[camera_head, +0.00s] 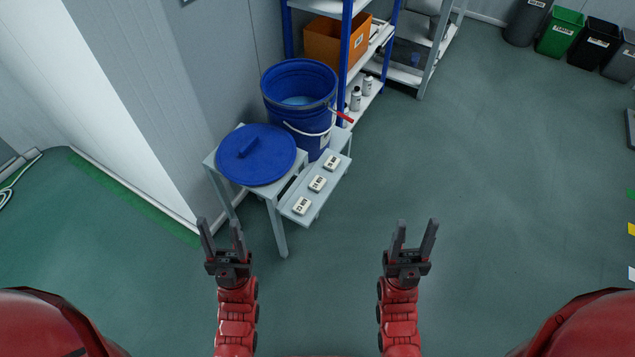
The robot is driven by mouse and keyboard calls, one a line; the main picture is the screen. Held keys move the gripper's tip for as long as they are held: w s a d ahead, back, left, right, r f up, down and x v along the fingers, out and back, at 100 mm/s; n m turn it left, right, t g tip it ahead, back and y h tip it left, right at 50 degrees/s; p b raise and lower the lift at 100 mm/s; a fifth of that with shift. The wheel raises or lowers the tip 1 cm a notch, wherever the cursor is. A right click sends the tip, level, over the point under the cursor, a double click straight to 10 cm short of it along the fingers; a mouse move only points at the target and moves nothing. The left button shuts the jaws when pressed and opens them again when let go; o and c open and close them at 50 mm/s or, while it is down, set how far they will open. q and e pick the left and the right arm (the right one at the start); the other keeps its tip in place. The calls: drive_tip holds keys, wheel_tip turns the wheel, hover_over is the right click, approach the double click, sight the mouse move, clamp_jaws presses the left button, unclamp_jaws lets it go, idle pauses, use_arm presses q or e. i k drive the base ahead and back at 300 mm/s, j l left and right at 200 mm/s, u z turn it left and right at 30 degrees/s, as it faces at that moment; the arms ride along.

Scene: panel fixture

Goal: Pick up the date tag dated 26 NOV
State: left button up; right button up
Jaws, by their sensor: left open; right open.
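Three small white date tags lie in a row on a narrow grey shelf (313,204) at the side of a small table. The near tag (301,206), the middle tag (317,183) and the far tag (331,162) carry dark print too small to read, so I cannot tell which is dated 26 NOV. My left gripper (220,226) is open and empty, in front of the table and left of the tags. My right gripper (413,228) is open and empty, to the right of the tags and apart from them.
A round blue lid (256,155) lies on the grey table (213,165). A blue bucket (299,98) with a white handle stands behind it. A blue-framed rack with an orange box (325,42) is beyond. Several bins stand far right.

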sight(332, 161)
drive_tip(key=i+j+z, duration=0.25)
drive_tip(key=z, duration=0.2)
drive_tip(key=i+j+z, duration=0.35)
drive_tip(key=z, duration=0.15)
